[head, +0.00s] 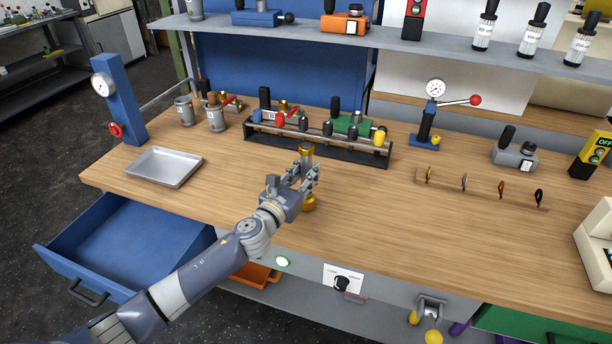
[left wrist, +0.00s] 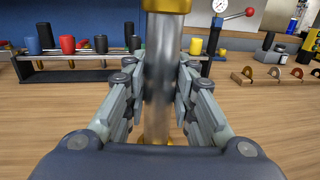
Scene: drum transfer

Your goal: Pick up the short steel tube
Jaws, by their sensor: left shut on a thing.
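The short steel tube (left wrist: 158,85) stands upright, a grey metal cylinder with brass-coloured ends. In the head view its brass top (head: 306,149) and brass foot (head: 309,203) show above and below my left gripper (head: 312,178). The foot appears to be on the wooden bench top. My left gripper also shows in the left wrist view (left wrist: 159,100), with its fingers closed on both sides of the tube's middle. The fingers hide part of the tube in the head view. My right gripper is not in view.
A black rack (head: 330,152) with several coloured-capped parts stands just behind the tube. A metal tray (head: 165,167) lies to the left on the bench (head: 400,220). A blue drawer (head: 130,240) hangs open below.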

